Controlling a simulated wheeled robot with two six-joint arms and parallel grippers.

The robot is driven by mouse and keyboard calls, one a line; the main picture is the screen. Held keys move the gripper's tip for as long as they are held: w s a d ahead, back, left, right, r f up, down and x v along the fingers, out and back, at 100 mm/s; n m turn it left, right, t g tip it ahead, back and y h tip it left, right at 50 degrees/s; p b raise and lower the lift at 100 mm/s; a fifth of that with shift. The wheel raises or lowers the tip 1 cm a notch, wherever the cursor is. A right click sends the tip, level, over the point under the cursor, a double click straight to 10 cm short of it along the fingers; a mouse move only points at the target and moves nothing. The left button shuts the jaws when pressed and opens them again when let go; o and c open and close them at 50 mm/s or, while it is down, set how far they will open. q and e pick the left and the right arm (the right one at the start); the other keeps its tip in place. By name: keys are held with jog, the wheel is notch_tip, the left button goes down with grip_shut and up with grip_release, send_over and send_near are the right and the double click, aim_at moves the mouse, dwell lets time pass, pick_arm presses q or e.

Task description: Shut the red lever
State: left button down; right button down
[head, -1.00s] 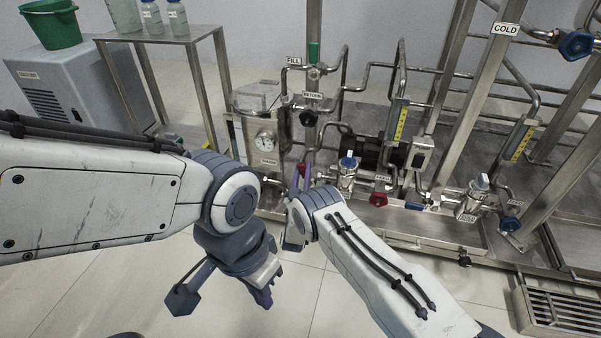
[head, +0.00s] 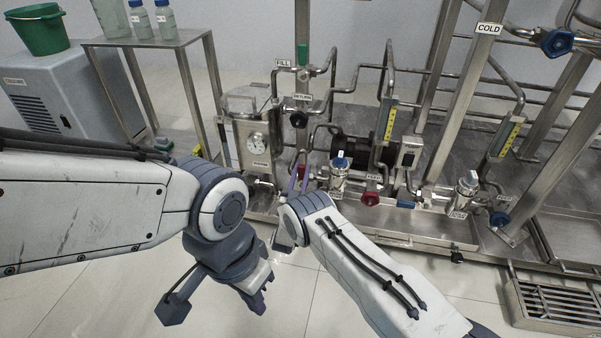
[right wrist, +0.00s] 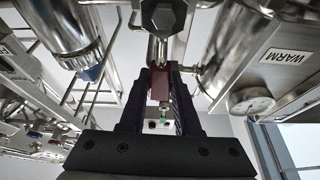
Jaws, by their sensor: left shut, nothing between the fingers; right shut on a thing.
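The red lever (right wrist: 160,86) is between the fingers of my right gripper (right wrist: 160,95) in the right wrist view, below a metal hex fitting on a pipe. In the head view only a small red part of the lever (head: 303,172) shows beside the purple fingers of my right gripper (head: 297,178), mostly hidden by them and my wrist. The right gripper is shut on it. The lever's angle to its pipe is hard to tell. My left gripper (head: 256,300) is shut and empty, low over the floor, apart from the piping.
A second red handle (head: 370,198) and a blue handle (head: 405,204) sit to the right on the skid. A tank with a gauge (head: 257,143) stands just left of the lever. A metal table (head: 150,42) is at the back left. The floor in front is clear.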

jog(key=shift+s+d+h, duration=0.1)
jog(key=shift+d+h, duration=0.2)
jog(key=c, duration=0.6)
grip_release()
jog(key=shift+s+a, duration=0.1)
jog(key=shift+s+a+f+p, duration=0.1)
jog(key=shift+s+a+p, duration=0.05)
jog(key=shift+s+p, duration=0.15)
jog(key=p+v, duration=0.3)
jog(key=v, duration=0.6)
jog(key=shift+s+f+p, duration=0.15)
jog(key=shift+s+p, duration=0.15)
jog(key=shift+p, duration=0.1)
